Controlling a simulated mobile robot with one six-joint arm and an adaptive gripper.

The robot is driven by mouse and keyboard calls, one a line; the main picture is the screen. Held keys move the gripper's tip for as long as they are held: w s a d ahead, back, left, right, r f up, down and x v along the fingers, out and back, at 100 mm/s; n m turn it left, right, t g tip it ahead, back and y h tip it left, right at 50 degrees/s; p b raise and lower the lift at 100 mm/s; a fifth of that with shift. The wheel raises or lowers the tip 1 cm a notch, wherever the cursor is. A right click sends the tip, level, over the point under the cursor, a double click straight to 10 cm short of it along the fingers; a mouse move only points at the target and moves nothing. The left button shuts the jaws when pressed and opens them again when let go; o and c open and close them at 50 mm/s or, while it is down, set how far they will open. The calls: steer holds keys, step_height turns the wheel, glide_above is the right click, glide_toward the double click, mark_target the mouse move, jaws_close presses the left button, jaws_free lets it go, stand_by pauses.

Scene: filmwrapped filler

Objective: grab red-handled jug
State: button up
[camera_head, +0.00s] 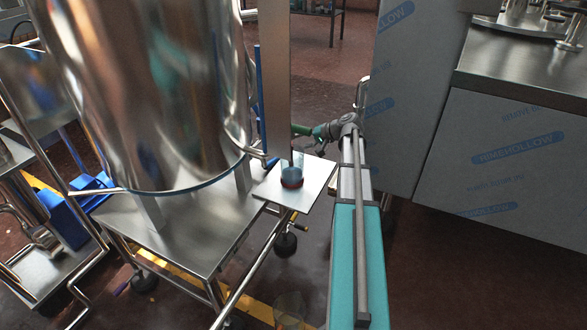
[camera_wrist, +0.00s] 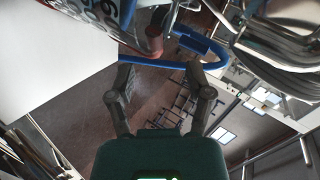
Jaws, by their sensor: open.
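In the wrist view a reddish-brown handle-like part (camera_wrist: 155,43) shows beyond my fingertips, beside a pale surface with large dark figures (camera_wrist: 103,12). I take these as the red-handled jug, but most of it is cut off. In the head view a small round blue-grey and dark red object (camera_head: 291,178) stands on a square steel plate (camera_head: 317,181); I cannot tell if it is the jug. My gripper (camera_wrist: 162,78) is open, with nothing between its fingers.
A large steel tank (camera_head: 150,90) on a wheeled frame stands left of the plate. Film-wrapped cabinets (camera_head: 520,165) stand at the right. In the wrist view a blue loop (camera_wrist: 217,52) is close to the fingertips.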

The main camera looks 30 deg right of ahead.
mark_target(293, 146)
steer(key=shift+w, duration=0.1)
stand_by(0.3)
steer(key=shift+s+f+b+x, duration=0.15)
steer(key=shift+b+x, duration=0.65)
steer(key=shift+x, duration=0.5)
steer(key=shift+s+f+b+x, duration=0.1)
steer(key=shift+f+b+x, duration=0.1)
steer(key=shift+b+x, duration=0.9)
steer(key=shift+w+a+p, duration=0.1)
steer(key=shift+a+p, duration=0.05)
steer(key=shift+p, duration=0.15)
jaws_close()
